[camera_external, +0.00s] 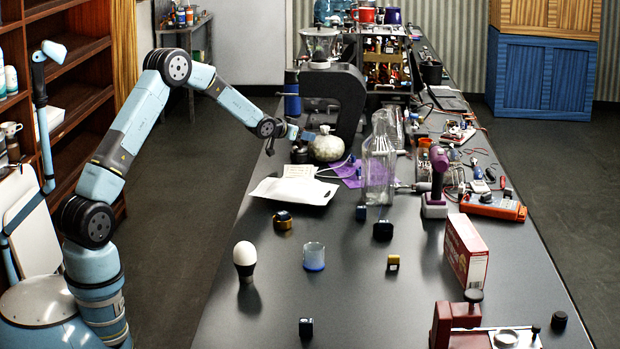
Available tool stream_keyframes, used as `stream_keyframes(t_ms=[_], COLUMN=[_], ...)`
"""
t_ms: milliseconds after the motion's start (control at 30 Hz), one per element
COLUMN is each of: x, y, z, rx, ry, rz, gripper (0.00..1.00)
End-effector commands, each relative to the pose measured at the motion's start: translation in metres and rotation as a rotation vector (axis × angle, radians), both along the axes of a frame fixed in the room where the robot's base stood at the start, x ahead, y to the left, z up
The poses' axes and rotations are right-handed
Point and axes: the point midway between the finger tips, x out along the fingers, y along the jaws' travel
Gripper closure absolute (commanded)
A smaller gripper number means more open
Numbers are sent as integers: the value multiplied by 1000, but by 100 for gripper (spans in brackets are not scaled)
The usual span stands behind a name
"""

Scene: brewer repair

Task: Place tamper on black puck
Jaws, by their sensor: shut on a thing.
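My gripper (292,134) is at the far left of the table, beside the black machine, and is small in the picture. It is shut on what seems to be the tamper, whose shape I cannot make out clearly. A low dark round thing (299,154), perhaps the black puck, stands on the table just below my gripper. I cannot tell whether the held thing touches it.
A pale round vase (326,147) stands close right of my gripper. The black machine (345,95) and an upright blue cylinder (292,98) are behind it. A white pouch (293,191) lies in front. A glass bottle (379,165) stands farther right.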

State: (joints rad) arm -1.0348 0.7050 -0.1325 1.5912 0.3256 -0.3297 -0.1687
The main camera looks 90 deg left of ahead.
Motion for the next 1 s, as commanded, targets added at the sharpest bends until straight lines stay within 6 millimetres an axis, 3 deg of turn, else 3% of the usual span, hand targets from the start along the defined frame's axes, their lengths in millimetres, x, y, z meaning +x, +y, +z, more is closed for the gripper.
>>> stream_keyframes(t_ms=[333,367,600,1000], x=[0,0,0,-5], y=[0,0,0,-4], z=[-3,-3,-3,2], rx=[1,1,1,2], ry=[-1,-1,-1,-1], rz=[0,0,0,1], gripper=[99,54,31,31])
